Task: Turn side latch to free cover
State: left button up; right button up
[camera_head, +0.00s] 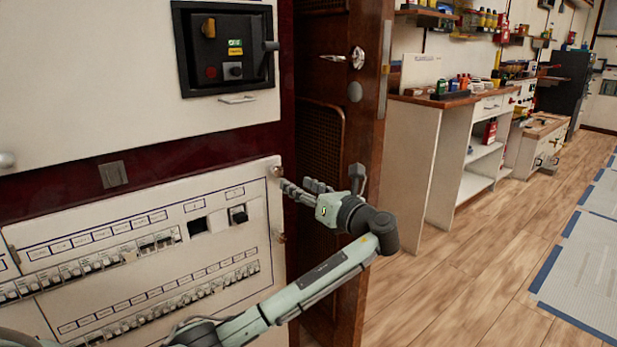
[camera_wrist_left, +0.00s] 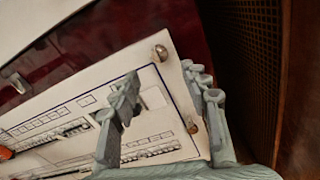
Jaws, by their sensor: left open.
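The white breaker cover (camera_head: 120,270) is a panel with rows of breakers on the lower left. Two small round metal latches sit along its right edge: an upper latch (camera_head: 277,171) and a lower latch (camera_head: 279,237). The upper latch (camera_wrist_left: 158,52) and lower latch (camera_wrist_left: 192,127) also show in the left wrist view. My left gripper (camera_head: 300,187) is open and empty at the cover's right edge, just right of and below the upper latch. In the wrist view its fingers (camera_wrist_left: 160,78) are spread, with the upper latch beyond and between the tips; I see no contact. My right gripper is out of view.
A dark switch box (camera_head: 224,48) is on the white panel above, with a handle below it. A brown wooden door (camera_head: 350,130) stands close behind my left gripper. A workbench (camera_head: 450,100) and open floor (camera_head: 470,280) lie to the right.

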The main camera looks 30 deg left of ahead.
aim_at(280, 172)
pick_arm(q)
jog(key=x, duration=0.7)
jog(key=shift+w+a+r+b, duration=0.2)
jog(key=shift+a+r+b, duration=0.1)
jog(key=shift+a, duration=0.1)
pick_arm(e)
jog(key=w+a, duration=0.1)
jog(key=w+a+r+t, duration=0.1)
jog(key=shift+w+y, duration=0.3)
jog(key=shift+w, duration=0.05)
pick_arm(q)
grip_shut()
